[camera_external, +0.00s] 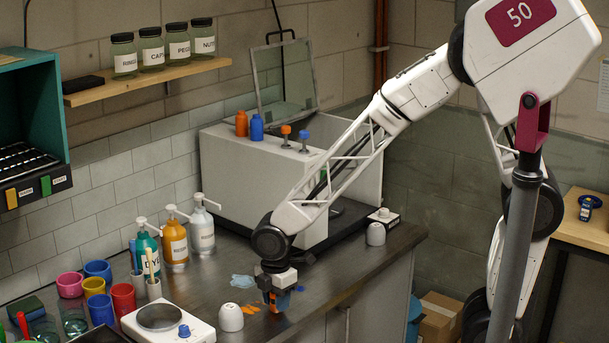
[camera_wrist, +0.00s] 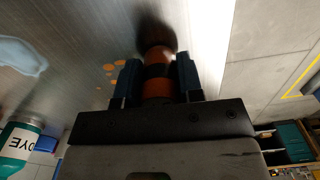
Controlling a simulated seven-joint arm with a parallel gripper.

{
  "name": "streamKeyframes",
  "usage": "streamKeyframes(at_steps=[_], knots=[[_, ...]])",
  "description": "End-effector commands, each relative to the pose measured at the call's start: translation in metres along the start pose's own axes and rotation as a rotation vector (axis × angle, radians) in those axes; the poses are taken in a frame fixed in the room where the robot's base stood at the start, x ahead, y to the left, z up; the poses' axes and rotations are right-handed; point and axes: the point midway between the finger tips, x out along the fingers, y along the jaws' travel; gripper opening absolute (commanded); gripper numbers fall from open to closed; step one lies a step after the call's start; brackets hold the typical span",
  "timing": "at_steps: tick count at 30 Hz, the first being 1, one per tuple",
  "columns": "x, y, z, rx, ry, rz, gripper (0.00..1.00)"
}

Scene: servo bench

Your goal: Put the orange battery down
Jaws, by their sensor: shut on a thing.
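My gripper (camera_external: 273,298) is low over the metal counter (camera_external: 335,290), close to its front edge. In the wrist view its two blue fingers (camera_wrist: 158,83) are shut on the orange battery (camera_wrist: 156,62), an orange cylinder with a dark band. A dark shadow or reflection lies on the counter just beyond the battery's far end. I cannot tell whether the battery touches the counter. In the outside view the fingers largely hide the battery.
Orange spots (camera_external: 250,308) and a pale blue puddle (camera_external: 243,281) lie left of my gripper. A white scale (camera_external: 168,322) and a small white dome (camera_external: 230,318) stand front left. Pump bottles (camera_external: 175,243) stand behind, and a large grey box (camera_external: 235,185) stands at the back.

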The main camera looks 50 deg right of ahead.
Motion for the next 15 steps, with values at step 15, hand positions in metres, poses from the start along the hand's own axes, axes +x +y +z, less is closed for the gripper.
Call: streamKeyframes(at_steps=[15], knots=[[-0.034, -0.022, 0.012, 0.0, 0.0, 0.001, 0.04]])
